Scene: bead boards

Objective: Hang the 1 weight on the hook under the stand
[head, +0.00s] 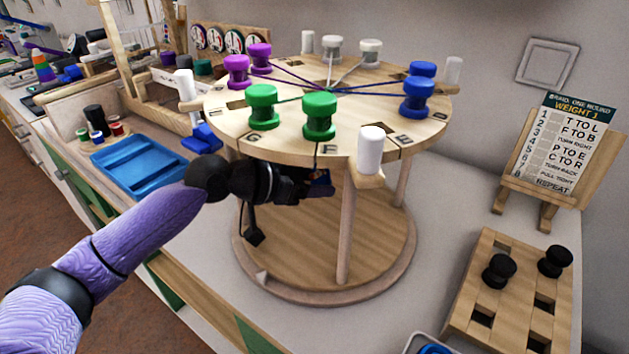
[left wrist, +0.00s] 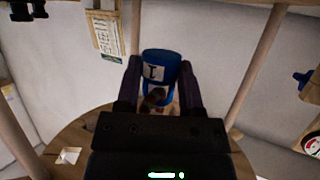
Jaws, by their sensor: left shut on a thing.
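The stand (head: 285,131) is a round wooden disc on legs over a round wooden base (head: 290,262). My left gripper (head: 304,187) reaches under the disc from the left and is shut on the blue 1 weight (left wrist: 163,62). In the left wrist view the weight sits between the two dark fingers, with a "1" on its pale label. I cannot make out the hook under the disc. My right gripper is not in view.
Green, purple, blue and white bobbins with threads stand on the disc. Wooden legs (head: 346,235) flank the space below it. A card (head: 560,145) on an easel stands at right, near a wooden board (head: 510,310) with black bobbins. A blue tray (head: 140,172) lies at left.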

